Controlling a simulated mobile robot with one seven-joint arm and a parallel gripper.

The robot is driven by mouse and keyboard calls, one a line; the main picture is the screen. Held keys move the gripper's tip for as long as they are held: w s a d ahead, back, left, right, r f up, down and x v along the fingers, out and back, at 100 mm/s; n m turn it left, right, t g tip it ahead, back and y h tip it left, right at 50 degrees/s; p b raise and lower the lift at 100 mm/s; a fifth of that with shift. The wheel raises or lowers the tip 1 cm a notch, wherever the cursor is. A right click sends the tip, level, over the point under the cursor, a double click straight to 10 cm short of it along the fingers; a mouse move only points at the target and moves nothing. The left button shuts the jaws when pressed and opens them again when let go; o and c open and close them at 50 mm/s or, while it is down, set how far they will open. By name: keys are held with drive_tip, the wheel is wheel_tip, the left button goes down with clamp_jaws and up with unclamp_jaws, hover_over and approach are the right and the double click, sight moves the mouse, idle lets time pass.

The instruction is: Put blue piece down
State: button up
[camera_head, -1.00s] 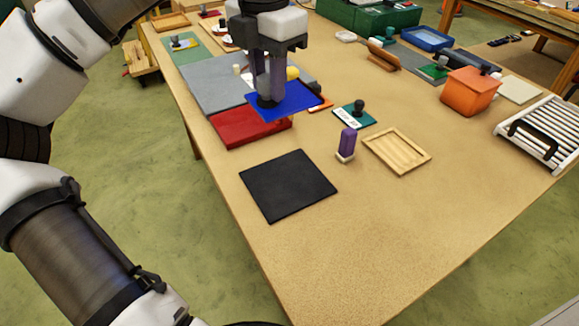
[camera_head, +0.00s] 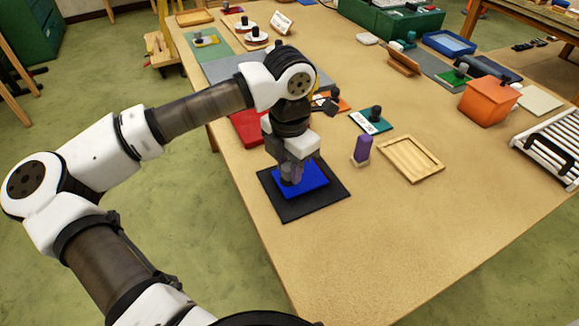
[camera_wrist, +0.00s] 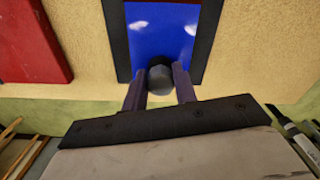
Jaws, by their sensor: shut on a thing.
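The blue piece (camera_head: 303,181) is a flat blue sheet with a dark round knob. It is over the black mat (camera_head: 299,207), within the mat's outline. Whether it touches the mat or is just above it, I cannot tell. My gripper (camera_head: 290,177) points down and is shut on the knob of the blue piece. In the wrist view the two fingers of my gripper (camera_wrist: 160,85) stand on either side of the grey knob (camera_wrist: 160,77), with the blue sheet (camera_wrist: 163,38) beyond. The black mat (camera_wrist: 118,40) shows on both sides of the sheet.
A red piece (camera_head: 247,128) lies behind the mat, partly hidden by my arm. A purple-handled stamp-like thing (camera_head: 362,149) and a wooden tray (camera_head: 411,158) stand to the right. A teal piece with a black knob (camera_head: 371,122) is behind them. The table's front is clear.

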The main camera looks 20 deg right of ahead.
drive_tip(key=shift+f, duration=0.75)
drive_tip(key=shift+f, duration=0.2)
drive_tip(key=o, duration=0.9)
drive_tip(key=shift+r, duration=0.2)
